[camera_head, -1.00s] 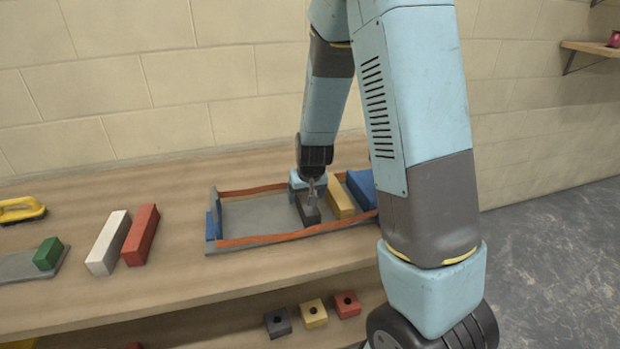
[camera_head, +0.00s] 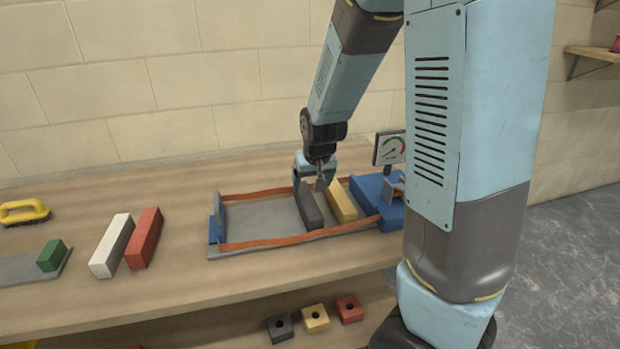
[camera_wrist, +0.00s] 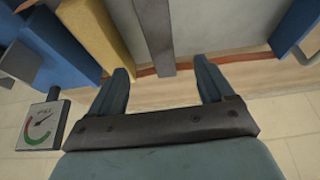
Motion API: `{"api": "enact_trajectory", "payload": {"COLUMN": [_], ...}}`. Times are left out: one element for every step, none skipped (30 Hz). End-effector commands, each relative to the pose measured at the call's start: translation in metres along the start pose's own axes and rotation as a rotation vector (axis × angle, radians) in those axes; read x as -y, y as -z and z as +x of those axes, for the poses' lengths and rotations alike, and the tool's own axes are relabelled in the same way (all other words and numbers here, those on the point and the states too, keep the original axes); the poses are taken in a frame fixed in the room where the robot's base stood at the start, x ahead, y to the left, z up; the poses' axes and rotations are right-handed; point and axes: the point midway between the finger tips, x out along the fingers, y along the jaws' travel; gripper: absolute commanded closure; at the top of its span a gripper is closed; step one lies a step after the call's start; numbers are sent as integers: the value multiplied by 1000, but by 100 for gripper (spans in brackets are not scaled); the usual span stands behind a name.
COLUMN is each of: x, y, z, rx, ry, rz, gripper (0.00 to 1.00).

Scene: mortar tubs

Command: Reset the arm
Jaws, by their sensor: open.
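My gripper (camera_head: 317,184) is above the far end of the grey tray (camera_head: 262,215), over the dark grey bar (camera_head: 308,208). In the wrist view my gripper (camera_wrist: 168,82) is open, with a clear gap between its two fingers. The dark grey bar (camera_wrist: 157,35) shows beyond and between the fingertips, and nothing is held. A yellow bar (camera_head: 341,202) lies beside the dark bar in the tray; it also shows in the wrist view (camera_wrist: 97,35).
A blue block (camera_head: 372,198) and a dial gauge (camera_head: 389,149) stand at the tray's right end. White (camera_head: 111,245) and red (camera_head: 144,238) bars lie left of the tray. A green block (camera_head: 52,255) and yellow-handled tool (camera_head: 22,212) are farther left. Small drilled blocks (camera_head: 315,318) sit below.

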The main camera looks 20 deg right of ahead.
Motion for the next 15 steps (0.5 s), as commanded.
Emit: {"api": "enact_trajectory", "payload": {"x": [0, -1, -1, -2, -3, -4, -5, -6, -8, -10, -11, -13, -14, -15, -17], "y": [0, 0, 0, -1, -1, -2, -3, -3, -5, -6, -8, -11, -13, -15, -18], "z": [-2, -4, -7, -11, -16, -22, -29, -36, -45, -53, -61, -71, -79, -86, -96], "rx": [-1, -1, 0, -1, -2, -3, -3, -4, -5, -7, -8, -9, -11, -13, -16], "ry": [1, 3, 6, 10, 15, 22, 29, 35, 45, 51, 58, 65, 71, 76, 82], "rz": [1, 2, 4, 6, 9, 13, 16, 19, 21, 24, 25, 28, 29, 30, 31], "gripper": [19, 19, 19, 19, 19, 19, 19, 19, 19, 19, 19, 19, 19, 19, 19]}}
